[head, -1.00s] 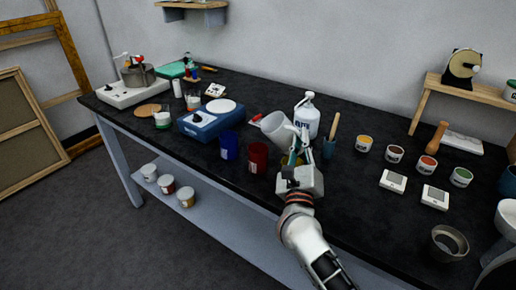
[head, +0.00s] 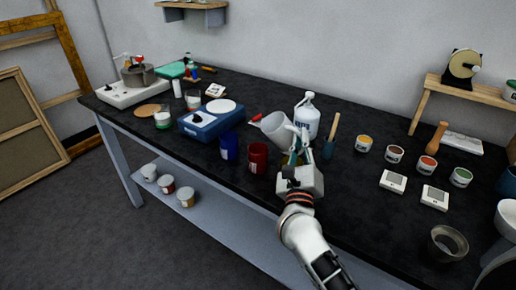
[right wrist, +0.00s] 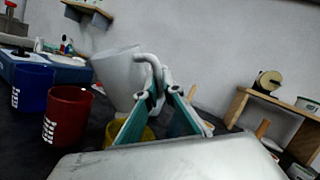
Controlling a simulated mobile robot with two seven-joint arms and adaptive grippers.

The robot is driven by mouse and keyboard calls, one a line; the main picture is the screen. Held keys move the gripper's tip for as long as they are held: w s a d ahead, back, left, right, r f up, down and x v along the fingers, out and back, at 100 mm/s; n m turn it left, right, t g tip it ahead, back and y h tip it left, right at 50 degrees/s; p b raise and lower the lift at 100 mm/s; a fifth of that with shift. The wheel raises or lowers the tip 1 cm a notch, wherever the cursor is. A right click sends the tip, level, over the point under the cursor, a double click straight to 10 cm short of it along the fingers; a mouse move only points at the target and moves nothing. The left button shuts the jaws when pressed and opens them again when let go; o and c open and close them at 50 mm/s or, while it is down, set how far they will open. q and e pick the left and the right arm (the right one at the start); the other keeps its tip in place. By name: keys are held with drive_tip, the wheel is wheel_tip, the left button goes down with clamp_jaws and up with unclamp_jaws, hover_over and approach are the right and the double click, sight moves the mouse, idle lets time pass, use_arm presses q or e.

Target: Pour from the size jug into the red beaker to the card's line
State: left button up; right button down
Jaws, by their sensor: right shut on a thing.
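The size jug (head: 276,128) is a pale grey jug, tilted to the left and held off the bench; it also shows in the right wrist view (right wrist: 117,74). My right gripper (head: 297,158) is shut on its handle (right wrist: 151,72). The red beaker (head: 258,158) stands upright on the bench, below and left of the jug; it also shows in the right wrist view (right wrist: 67,117). No stream of liquid shows, and the beaker's inside is too dark to read. I cannot pick out the card with certainty. My left gripper is not in view.
A blue beaker (head: 229,147) stands left of the red one. A yellow beaker (right wrist: 146,134) is partly hidden behind my right gripper. A white bottle (head: 306,122) and a blue pot with a brush (head: 329,149) stand close by. A blue scale (head: 202,125) is further left.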

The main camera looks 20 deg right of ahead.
drive_tip(key=shift+d+r, duration=0.15)
drive_tip(key=shift+r, duration=0.05)
drive_tip(key=d+f+m+g+p, duration=0.1)
drive_tip(key=m, duration=0.1)
drive_tip(key=d+f+m+g+p, duration=0.1)
drive_tip(key=m+p, duration=0.1)
drive_tip(key=m, duration=0.1)
drive_tip(key=d+m+g+p, duration=0.1)
drive_tip(key=d+m+p, duration=0.1)
drive_tip(key=shift+f+m+g, duration=0.3)
drive_tip(key=shift+f+g, duration=0.1)
